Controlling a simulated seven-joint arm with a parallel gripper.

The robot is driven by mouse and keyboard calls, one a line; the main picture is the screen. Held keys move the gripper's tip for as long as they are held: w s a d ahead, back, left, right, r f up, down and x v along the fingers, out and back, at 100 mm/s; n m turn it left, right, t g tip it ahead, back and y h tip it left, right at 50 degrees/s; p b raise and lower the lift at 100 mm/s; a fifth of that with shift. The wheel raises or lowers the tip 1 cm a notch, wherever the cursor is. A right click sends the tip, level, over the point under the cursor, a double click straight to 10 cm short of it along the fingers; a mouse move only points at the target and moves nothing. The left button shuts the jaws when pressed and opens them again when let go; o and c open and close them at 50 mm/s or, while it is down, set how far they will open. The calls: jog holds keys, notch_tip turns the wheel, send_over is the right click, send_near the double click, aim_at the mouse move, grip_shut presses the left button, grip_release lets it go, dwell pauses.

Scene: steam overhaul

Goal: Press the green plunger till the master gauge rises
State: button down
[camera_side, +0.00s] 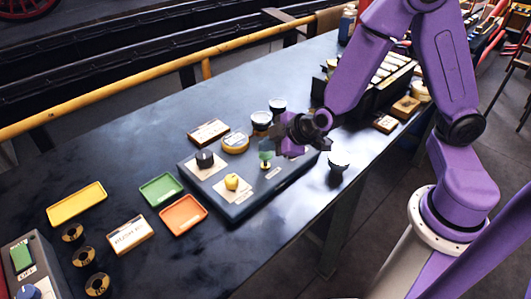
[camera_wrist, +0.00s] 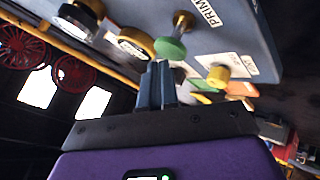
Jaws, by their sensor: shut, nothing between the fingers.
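The green plunger (camera_side: 266,155) stands on the dark panel box (camera_side: 245,203). In the wrist view its green cap (camera_wrist: 170,48) sits on a brass stem beside a label that begins "PRIM". My gripper (camera_side: 280,143) is shut and empty, with its fingertips close beside the plunger. The fingertips (camera_wrist: 158,66) also show just by the green cap; I cannot tell whether they touch.
The box also bears a yellow knob (camera_side: 232,182) and a black knob (camera_side: 205,158). Another round gauge (camera_side: 338,161) is at the bench's front edge. Green (camera_side: 161,189) and orange (camera_side: 183,216) trays lie left.

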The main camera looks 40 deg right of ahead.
aim_at(269, 155)
jog(key=shift+d+f, duration=0.1)
jog(key=shift+f, duration=1.25)
dwell(1.2)
jog(key=shift+r, duration=1.75)
jog(key=shift+r, duration=2.55)
